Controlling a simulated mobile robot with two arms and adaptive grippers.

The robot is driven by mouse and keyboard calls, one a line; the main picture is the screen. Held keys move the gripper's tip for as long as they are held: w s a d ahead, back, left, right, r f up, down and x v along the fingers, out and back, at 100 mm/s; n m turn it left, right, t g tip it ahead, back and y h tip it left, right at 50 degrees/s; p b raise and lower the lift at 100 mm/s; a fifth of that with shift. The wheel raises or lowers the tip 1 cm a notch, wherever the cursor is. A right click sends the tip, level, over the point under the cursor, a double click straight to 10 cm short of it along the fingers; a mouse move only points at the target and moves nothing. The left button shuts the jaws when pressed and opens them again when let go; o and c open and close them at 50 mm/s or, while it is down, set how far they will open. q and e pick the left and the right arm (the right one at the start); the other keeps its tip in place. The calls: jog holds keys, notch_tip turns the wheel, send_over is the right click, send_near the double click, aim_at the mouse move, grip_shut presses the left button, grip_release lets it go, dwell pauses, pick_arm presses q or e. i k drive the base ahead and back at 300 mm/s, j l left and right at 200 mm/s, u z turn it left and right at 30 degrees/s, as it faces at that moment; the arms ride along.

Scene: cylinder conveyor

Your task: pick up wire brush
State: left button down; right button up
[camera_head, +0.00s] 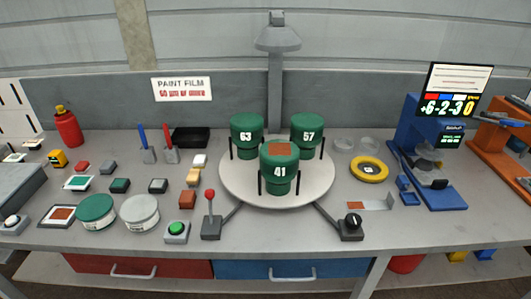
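I cannot make out for certain which thing is the wire brush. Candidates are a blue upright handle (143,138) and a red upright handle (168,138), each standing in a small grey holder at the back left of the bench. The bristles, if any, are hidden or too small to tell. Neither of my grippers shows in the head view.
Three green cylinders, 63 (246,135), 57 (307,131) and 41 (280,168), stand on a round turntable (232,185). Small blocks, cans and a red-knobbed lever (210,205) crowd the bench's left. A yellow ring (356,172) and blue stand (403,140) are right.

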aim_at(194, 177)
jog(key=i+j, duration=0.25)
jog(key=i, duration=0.15)
jog(key=i+j, duration=0.2)
jog(key=i, duration=0.2)
